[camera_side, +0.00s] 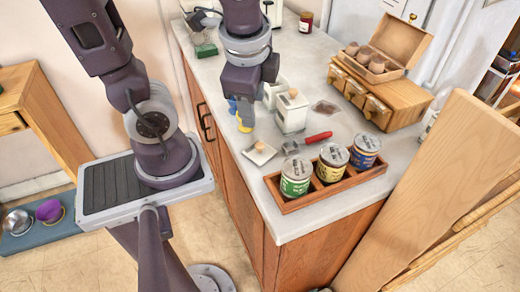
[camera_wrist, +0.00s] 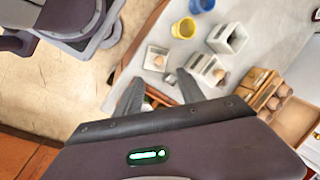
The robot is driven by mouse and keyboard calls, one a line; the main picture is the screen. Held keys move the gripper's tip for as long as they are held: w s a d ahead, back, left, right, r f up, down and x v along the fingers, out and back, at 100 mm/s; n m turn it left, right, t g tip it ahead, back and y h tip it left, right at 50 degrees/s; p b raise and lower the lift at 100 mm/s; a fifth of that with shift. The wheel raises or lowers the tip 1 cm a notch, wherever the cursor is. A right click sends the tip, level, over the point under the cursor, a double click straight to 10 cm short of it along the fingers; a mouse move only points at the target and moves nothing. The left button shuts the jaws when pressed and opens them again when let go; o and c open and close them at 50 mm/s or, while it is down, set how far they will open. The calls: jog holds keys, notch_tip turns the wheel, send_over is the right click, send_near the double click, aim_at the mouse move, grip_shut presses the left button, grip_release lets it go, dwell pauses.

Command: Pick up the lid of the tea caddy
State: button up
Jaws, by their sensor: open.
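A square white lid with a small wooden knob (camera_side: 260,152) lies on the grey counter near its left edge; in the wrist view the lid (camera_wrist: 155,60) is beyond my fingertips. An open white box (camera_wrist: 228,38), possibly the caddy, stands nearby; in the side view my arm partly covers the box (camera_side: 276,90). A similar white box with a knobbed lid on (camera_side: 292,110) stands beside it, also in the wrist view (camera_wrist: 207,70). My gripper (camera_wrist: 158,92) is open and empty, apart from the lid. In the side view its fingers are not clearly visible.
A wooden tray (camera_side: 310,202) holds green, yellow and blue tins at the counter's front. A red-handled tool (camera_side: 308,142) lies behind them. A yellow cup (camera_wrist: 183,28) and blue cup (camera_wrist: 200,5) stand near the boxes. A wooden chest (camera_side: 365,95) stands at the right.

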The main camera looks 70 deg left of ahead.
aim_at(260, 144)
jog(key=f+m, duration=0.2)
jog(key=m, duration=0.1)
jog(key=w+f+m+g+y, duration=0.1)
jog(key=f+m, duration=0.2)
jog(key=w+f+m+g, duration=0.1)
jog(key=f+m, duration=0.2)
jog(key=shift+w, duration=0.2)
jog(key=x, duration=0.7)
jog(key=shift+w+a+r, duration=0.1)
jog(key=shift+w+a, duration=0.25)
jog(key=shift+y, duration=0.3)
grip_shut()
